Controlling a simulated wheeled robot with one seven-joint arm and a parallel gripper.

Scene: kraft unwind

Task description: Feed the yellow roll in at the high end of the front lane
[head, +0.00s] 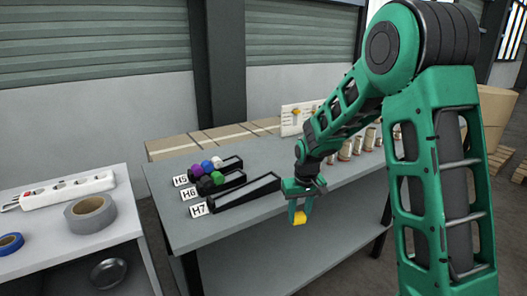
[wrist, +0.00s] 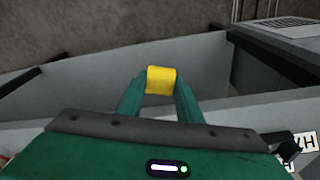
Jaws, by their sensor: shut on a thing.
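The yellow roll (head: 299,217) is held between the fingertips of my gripper (head: 300,207), which points down near the table's front edge. In the wrist view the yellow roll (wrist: 161,80) shows between both green fingers, which are shut on it. The front lane (head: 245,191), a long dark-sided channel by the H7 label (head: 199,209), lies left of my gripper and looks empty. My gripper is to the right of the lane's right end, apart from it. The H7 label (wrist: 305,142) also shows at the wrist view's lower right.
Behind the front lane are the H6 lane (head: 235,182) with a green roll (head: 217,178) and the H5 lane (head: 232,162) with purple, blue and white rolls. Several brown cylinders stand at the back right of the table. A side table (head: 60,224) holds tape rolls and a power strip.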

